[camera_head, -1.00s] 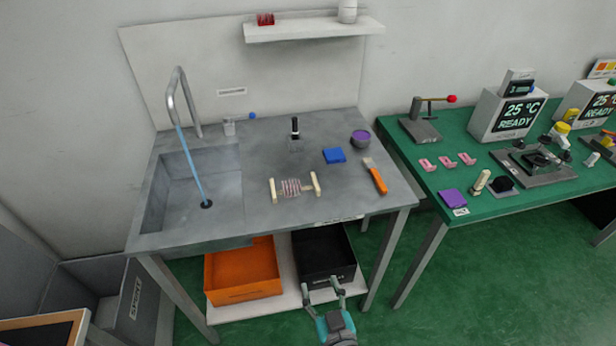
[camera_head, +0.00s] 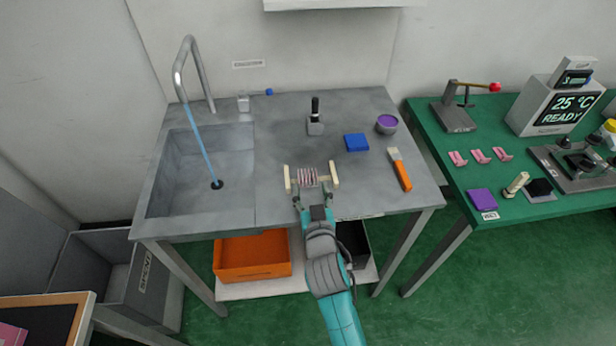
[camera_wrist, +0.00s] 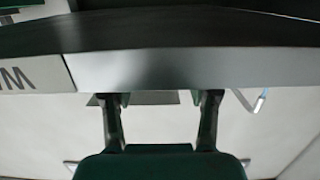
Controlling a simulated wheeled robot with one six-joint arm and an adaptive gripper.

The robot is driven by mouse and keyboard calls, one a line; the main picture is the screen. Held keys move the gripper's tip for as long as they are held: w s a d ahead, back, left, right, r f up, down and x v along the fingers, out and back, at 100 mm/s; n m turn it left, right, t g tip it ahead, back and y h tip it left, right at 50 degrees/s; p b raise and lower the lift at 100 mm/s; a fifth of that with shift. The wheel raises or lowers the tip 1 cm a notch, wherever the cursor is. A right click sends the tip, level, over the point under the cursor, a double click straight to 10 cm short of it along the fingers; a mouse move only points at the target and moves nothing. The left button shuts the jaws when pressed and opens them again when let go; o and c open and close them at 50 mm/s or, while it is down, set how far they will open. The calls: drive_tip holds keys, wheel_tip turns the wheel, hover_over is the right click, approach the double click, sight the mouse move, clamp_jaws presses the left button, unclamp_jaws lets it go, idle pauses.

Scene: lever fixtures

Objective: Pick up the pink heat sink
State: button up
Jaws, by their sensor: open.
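A pink-and-white striped, ribbed piece (camera_head: 308,177) lies between two cream bars on the front of the grey sink counter. It may be the pink heat sink, but I cannot tell for sure. My gripper (camera_head: 314,192) is open at the counter's front edge, just in front of this piece, its fingers spread and empty. I cannot tell its height over the counter. In the wrist view, my open gripper (camera_wrist: 162,98) shows two fingers with nothing between them. A grey edge with a partly seen label crosses that view; no pink object shows there.
On the counter (camera_head: 265,185) are a blue block (camera_head: 357,142), an orange-handled brush (camera_head: 400,170), a purple-filled bowl (camera_head: 387,123) and a black-handled lever fixture (camera_head: 315,118). The sink (camera_head: 200,170) is at left. Several pink clips (camera_head: 480,156) lie on the green table (camera_head: 455,190).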

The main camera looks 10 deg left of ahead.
sight(308, 179)
drive_tip(key=x, duration=0.5)
drive_tip(key=shift+a, duration=0.1)
drive_tip(key=shift+r, duration=0.1)
drive_tip(key=c, duration=0.8)
drive_tip(key=shift+c, duration=0.2)
